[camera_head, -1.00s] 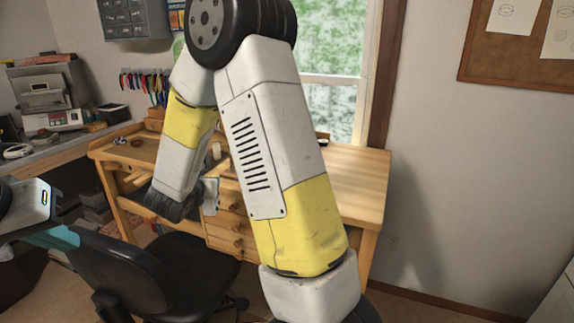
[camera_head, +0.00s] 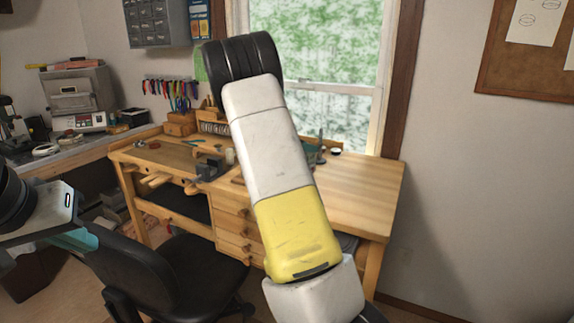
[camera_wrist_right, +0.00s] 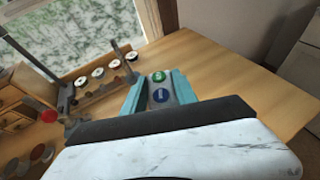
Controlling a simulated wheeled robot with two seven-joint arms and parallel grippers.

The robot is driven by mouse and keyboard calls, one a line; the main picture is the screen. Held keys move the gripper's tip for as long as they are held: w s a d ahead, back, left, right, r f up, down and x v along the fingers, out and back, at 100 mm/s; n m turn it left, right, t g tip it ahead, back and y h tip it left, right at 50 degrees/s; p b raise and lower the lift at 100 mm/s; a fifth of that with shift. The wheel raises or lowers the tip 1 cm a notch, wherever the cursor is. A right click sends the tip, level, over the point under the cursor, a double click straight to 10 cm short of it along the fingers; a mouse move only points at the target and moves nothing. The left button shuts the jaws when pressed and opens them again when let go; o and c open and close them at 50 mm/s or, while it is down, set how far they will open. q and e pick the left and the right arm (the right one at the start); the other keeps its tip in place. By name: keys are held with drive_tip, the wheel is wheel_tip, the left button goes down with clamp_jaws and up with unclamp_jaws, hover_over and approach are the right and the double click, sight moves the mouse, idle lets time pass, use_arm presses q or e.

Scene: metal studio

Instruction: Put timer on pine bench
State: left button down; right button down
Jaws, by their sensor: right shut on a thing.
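In the right wrist view a small grey timer (camera_wrist_right: 168,87) with a green and a blue round button sits between the teal fingers of my right gripper (camera_wrist_right: 157,91), which is shut on it. The pine bench (camera_wrist_right: 225,65) lies beneath and beyond it; I cannot tell the gap. In the head view the pine bench (camera_head: 365,190) stands under the window, partly hidden by my right arm. My right gripper and the timer are hidden there. My left gripper (camera_head: 76,240) shows only in part at the left edge, and its jaw opening is unclear.
The bench's right end is clear. A rack with several round pots (camera_wrist_right: 98,74) and a stand (camera_wrist_right: 62,95) stand on the bench left of the gripper. A vise (camera_head: 210,170) sits at its front left. A black office chair (camera_head: 165,275) stands in front.

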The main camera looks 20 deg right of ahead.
drive_tip(key=shift+f, duration=2.7)
drive_tip(key=c, duration=1)
unclamp_jaws()
drive_tip(key=shift+f, duration=0.15)
drive_tip(key=shift+o, duration=0.2)
